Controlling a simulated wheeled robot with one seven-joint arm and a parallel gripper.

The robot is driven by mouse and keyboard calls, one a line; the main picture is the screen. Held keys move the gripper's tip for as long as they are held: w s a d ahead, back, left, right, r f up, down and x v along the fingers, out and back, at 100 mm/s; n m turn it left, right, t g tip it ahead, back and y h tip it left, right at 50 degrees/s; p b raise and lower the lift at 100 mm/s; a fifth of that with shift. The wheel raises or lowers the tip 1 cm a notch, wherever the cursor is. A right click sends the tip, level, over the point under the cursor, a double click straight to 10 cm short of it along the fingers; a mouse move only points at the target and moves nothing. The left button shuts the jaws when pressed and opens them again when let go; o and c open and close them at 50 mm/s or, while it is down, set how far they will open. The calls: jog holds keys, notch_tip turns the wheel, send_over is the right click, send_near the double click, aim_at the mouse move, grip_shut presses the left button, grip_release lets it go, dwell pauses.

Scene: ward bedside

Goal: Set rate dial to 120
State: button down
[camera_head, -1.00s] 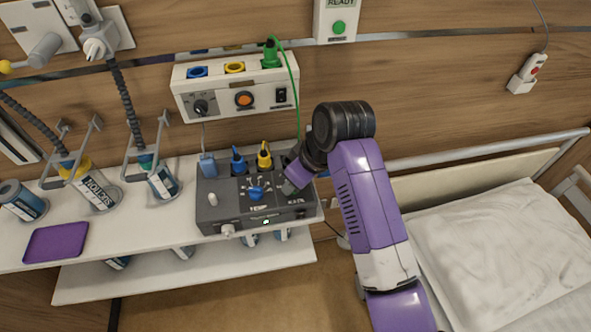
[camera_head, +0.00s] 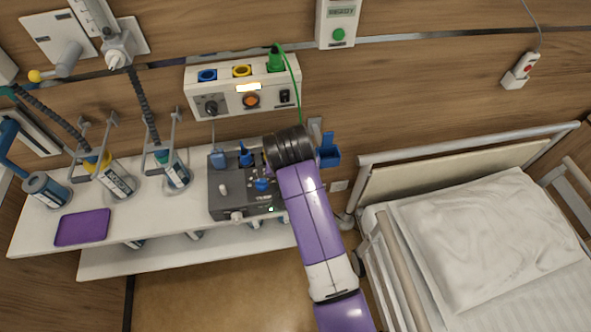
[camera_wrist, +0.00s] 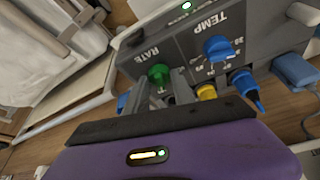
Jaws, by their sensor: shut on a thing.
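The grey control box (camera_head: 228,198) stands on the white shelf and shows upside down in the wrist view (camera_wrist: 270,40). Its green dial (camera_wrist: 159,74) sits beside the label RATE. My gripper (camera_wrist: 160,90) has its grey fingers at this dial and is shut on it. The fingers and the gripper body hide most of the scale, so I cannot read the setting. The blue TEMP dial (camera_wrist: 217,48) is to the right in the wrist view, clear of the fingers. In the head view my arm hides the gripper and the green dial.
A wall panel (camera_head: 225,92) with a green cable is above. Bottles (camera_head: 116,180) and a purple tray (camera_head: 82,228) are at left. A bed (camera_head: 470,240) with a rail is at right.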

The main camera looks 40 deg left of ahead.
jog(key=m+h, duration=0.1)
jog(key=m, duration=0.3)
jog(key=shift+s+a+m+t+h, duration=0.1)
jog(key=shift+a+m+t+h, duration=0.1)
jog(key=shift+m+t+h, duration=0.15)
jog(key=m+h+b, duration=0.1)
jog(key=m, duration=0.2)
jog(key=shift+a+f+b, duration=0.1)
jog(key=shift+b, duration=0.3)
jog(key=shift+m+h+b, duration=0.6)
jog(key=shift+m+h, duration=0.05)
jog(key=shift+m, duration=0.5)
jog(key=c, duration=1.1)
grip_release()
